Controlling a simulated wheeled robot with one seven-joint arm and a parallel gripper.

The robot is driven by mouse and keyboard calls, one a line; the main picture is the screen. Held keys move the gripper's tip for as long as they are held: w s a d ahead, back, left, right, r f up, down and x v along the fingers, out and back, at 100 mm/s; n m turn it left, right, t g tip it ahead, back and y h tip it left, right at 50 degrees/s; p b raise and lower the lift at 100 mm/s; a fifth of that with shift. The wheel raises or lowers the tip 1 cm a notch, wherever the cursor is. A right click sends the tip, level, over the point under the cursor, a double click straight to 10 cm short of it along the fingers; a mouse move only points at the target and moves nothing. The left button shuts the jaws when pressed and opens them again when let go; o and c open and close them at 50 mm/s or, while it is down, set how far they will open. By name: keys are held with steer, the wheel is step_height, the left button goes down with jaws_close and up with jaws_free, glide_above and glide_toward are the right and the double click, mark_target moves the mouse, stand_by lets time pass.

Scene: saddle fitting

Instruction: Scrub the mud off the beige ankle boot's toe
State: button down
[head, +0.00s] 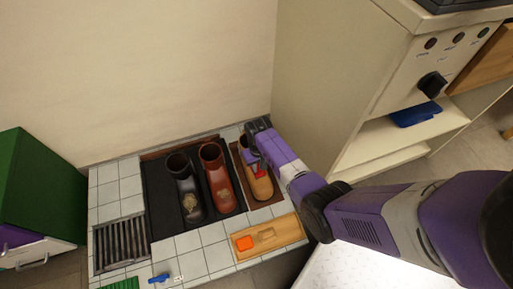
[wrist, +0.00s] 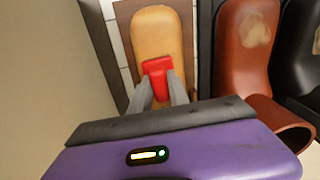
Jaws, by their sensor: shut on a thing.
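The beige ankle boot (head: 262,187) stands at the right of a row of boots, toe towards the front. It also shows in the wrist view (wrist: 160,35), where no clear mud patch stands out on its toe. My gripper (wrist: 160,88) is shut on a red block (wrist: 157,66), with one grey finger on each side. The block is over the boot's upper front; I cannot tell whether it touches. In the head view my gripper (head: 258,166) and arm hide part of the boot's shaft and right side.
A red-brown boot (head: 216,172) and a black boot (head: 186,182) stand to the left, both with pale patches on their toes. A wooden tray (head: 291,231) with an orange block (head: 244,243) lies in front. A cream cabinet (head: 330,70) rises close on the right.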

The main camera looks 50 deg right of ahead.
steer(key=shift+w+d+r, duration=0.15)
steer(key=shift+w+r, duration=0.05)
steer(key=shift+w, duration=0.1)
step_height(320, 180, up, 2)
steer(key=shift+r+p, duration=0.2)
steer(key=shift+p, duration=0.95)
step_height(320, 180, up, 5)
steer(key=p, duration=0.5)
steer(key=shift+r, duration=0.1)
